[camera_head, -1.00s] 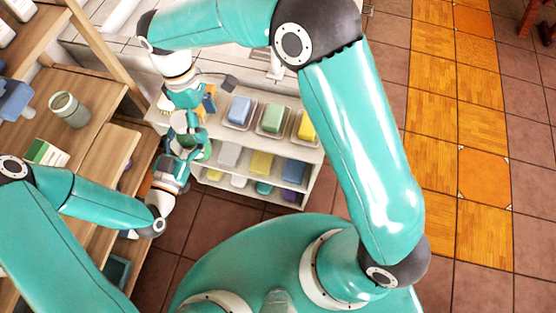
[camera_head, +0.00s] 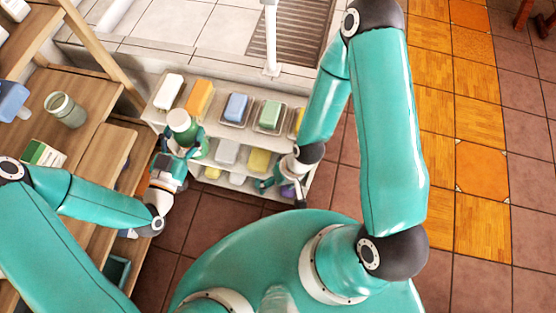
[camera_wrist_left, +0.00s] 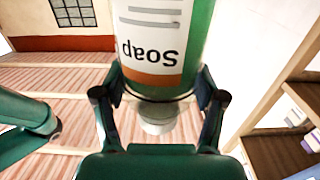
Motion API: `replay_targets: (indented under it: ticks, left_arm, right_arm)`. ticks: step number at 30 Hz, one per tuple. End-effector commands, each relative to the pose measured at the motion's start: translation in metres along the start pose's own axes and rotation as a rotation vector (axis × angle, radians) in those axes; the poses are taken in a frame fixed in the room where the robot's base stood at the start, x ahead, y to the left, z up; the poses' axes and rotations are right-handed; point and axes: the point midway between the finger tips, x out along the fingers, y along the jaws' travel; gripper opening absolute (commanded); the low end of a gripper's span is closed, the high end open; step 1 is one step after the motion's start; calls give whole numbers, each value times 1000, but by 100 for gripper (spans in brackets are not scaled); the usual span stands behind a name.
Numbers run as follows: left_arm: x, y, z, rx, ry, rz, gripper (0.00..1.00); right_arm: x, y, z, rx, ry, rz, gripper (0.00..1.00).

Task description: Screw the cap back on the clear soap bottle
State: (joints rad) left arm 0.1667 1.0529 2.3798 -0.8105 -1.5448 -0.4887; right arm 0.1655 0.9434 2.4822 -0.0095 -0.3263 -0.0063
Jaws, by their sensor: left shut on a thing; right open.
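The soap bottle (camera_head: 187,132) has a green body and is held in front of the shelf unit. A pale, whitish cap (camera_head: 178,116) shows on its top; how tightly it sits I cannot tell. My left gripper (camera_head: 185,148) is shut around the bottle. In the left wrist view the bottle (camera_wrist_left: 195,55) has a white label reading "Soap" upside down, and a whitish piece (camera_wrist_left: 158,119) shows at its lower end between the fingers. My right gripper (camera_head: 276,186) is open, low and to the right of the bottle, apart from it.
A white shelf unit (camera_head: 225,173) stands behind, with several coloured soap bars, some in clear dishes. A wooden rack (camera_head: 95,95) on the left holds a glass jar (camera_head: 65,110) and a green-white box (camera_head: 42,155). A white tap (camera_head: 270,40) rises behind the shelf. Tiled floor lies right.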

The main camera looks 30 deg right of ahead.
Motion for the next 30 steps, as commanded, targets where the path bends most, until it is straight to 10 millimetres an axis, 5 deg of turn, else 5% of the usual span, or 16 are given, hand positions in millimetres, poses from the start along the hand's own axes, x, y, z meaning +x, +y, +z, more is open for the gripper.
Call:
replay_targets:
  ticks: [16,27,30]
  left_arm:
    - [2,-14,0,3,1,-49,0]
    - [-14,-143,2,3,-4,-553,0]
    - [-24,-165,0,3,1,-650,0]
  right_arm:
    - [1,4,2,22,14,2,78]
    - [15,8,2,22,14,2,78]
    - [16,9,2,22,14,2,78]
